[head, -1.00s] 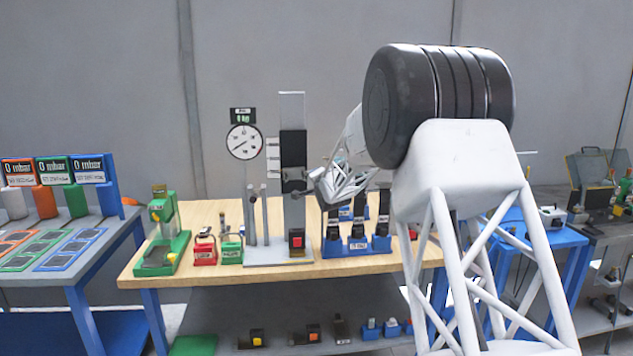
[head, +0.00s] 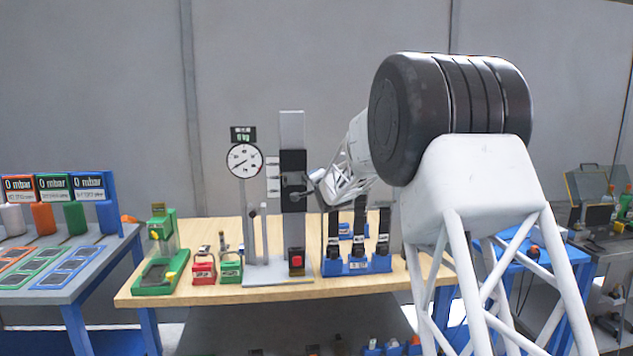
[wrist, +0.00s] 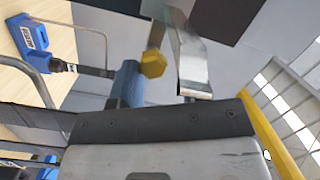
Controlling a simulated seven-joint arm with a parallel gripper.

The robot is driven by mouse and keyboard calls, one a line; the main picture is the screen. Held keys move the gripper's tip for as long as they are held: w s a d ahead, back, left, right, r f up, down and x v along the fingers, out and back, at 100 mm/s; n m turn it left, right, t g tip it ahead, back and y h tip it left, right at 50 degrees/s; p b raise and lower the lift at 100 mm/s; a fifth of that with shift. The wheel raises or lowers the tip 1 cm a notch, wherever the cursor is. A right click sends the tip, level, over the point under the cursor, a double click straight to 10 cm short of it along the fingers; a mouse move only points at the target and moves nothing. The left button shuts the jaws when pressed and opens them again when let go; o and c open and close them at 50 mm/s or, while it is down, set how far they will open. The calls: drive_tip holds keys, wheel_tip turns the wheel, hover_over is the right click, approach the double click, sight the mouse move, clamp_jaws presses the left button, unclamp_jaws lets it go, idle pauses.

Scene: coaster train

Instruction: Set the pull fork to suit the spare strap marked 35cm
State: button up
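The pull stand (head: 292,127) stands on the wooden bench with a black carriage or plate (head: 292,165) on its column. The pull fork is hard to make out; a small dark fitting (head: 295,194) sticks out low on the black plate. My gripper (head: 314,180) is just right of that plate. In the wrist view a yellow hexagonal knob (wrist: 153,64) sits beside a blue textured part (wrist: 128,85) and a bright metal part (wrist: 188,55); whether the gripper grips the knob is unclear. Several black straps (head: 333,232) stand in a blue rack (head: 357,266); no 35cm mark is readable.
A round dial (head: 244,160) stands left of the column, and a red button (head: 296,261) sits on the stand's base. Red (head: 204,268) and green (head: 231,268) blocks and a green device (head: 158,274) stand to the left. The bench's front edge (head: 220,296) is clear.

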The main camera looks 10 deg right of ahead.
drive_tip(key=shift+s, duration=0.2)
drive_tip(key=s+d, duration=0.1)
drive_tip(key=s, duration=0.6)
drive_tip(key=shift+s, duration=0.15)
drive_tip(key=shift+d, duration=0.1)
idle(0.5)
